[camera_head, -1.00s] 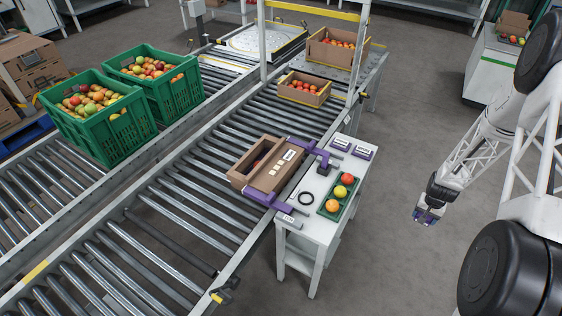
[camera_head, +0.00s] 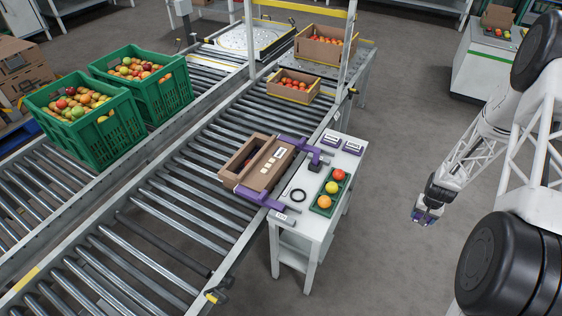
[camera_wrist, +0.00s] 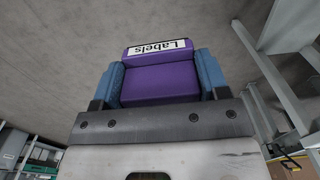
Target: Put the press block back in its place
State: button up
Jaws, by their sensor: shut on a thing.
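My gripper (camera_head: 424,217) hangs over open floor, right of the white side table (camera_head: 290,242) and apart from it. In the wrist view its two blue fingers (camera_wrist: 160,82) are shut on a purple block (camera_wrist: 160,84). The block carries a white label reading "Labels", upside down in that view. I take this for the press block, though its label does not say so.
Purple clamp arms (camera_head: 285,204) reach from the table to a brown carton (camera_head: 266,176) on the rollers. Green crates (camera_head: 110,140) stand at left. Floor around my gripper is clear.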

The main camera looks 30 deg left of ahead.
jog(key=shift+a, duration=0.15)
jog(key=w+a+r+n, duration=0.15)
jog(key=a+r, duration=0.45)
jog(key=a, duration=0.7)
jog(key=w+a+r, duration=0.3)
jog(key=a+r, duration=0.2)
jog(key=a, duration=0.8)
jog(key=w+a+r+n, duration=0.15)
jog(key=a+r, duration=0.45)
jog(key=a, duration=0.8)
jog(key=n, duration=0.1)
send_over(307, 181)
notch_tip(307, 181, down, 2)
jog(key=shift+w+f, duration=0.1)
jog(key=shift+f, duration=0.1)
jog(key=shift+f, duration=0.2)
jog(key=shift+f, duration=3.9)
jog(key=shift+f, duration=0.35)
